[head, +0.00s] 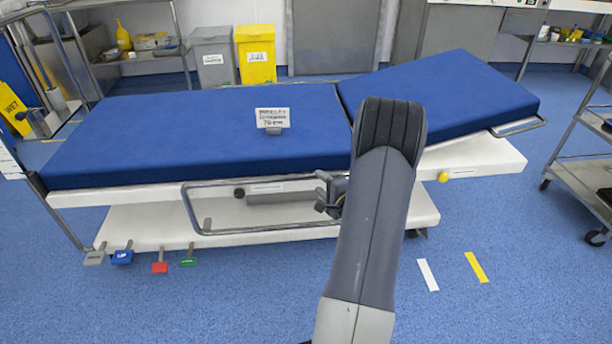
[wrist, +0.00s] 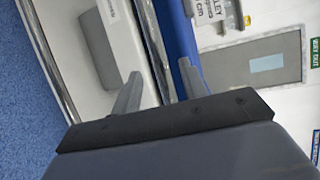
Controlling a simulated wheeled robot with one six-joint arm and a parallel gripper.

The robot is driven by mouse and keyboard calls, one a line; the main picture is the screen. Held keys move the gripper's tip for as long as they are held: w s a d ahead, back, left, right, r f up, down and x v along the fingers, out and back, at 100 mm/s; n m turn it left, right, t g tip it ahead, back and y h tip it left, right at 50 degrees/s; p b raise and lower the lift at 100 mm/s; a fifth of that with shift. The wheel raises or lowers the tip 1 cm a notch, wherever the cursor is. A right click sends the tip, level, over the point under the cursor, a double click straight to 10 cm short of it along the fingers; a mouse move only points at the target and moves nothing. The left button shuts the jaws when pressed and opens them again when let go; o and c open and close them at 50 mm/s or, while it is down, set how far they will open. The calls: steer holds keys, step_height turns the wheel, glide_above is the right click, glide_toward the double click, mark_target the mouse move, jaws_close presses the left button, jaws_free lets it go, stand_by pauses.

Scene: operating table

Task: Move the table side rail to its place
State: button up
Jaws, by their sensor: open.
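The table side rail (head: 262,232) is a looped metal bar on the near long side of the operating table (head: 100,199). It hangs below the blue mattress (head: 200,130), in front of the white frame. My gripper (head: 328,193) is at the rail's right end, partly hidden by my arm. In the wrist view my gripper (wrist: 160,86) is open, one finger on each side of a shiny bar (wrist: 150,40) beside the mattress edge. Whether the fingers touch the bar is not clear. Another shiny bar (wrist: 42,48) of the rail runs along the floor side.
A sign (head: 272,117) stands on the mattress. A yellow knob (head: 443,177) is on the frame at right. Coloured pedals (head: 160,267) stick out low at left. A trolley (head: 585,165) stands at far right. White and yellow floor marks (head: 476,267) lie on open floor.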

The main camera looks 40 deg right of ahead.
mark_target(309, 174)
steer(key=b+x, duration=0.2)
steer(key=x, duration=0.5)
steer(key=shift+w+f, duration=0.15)
steer(key=shift+w, duration=0.25)
jaws_close()
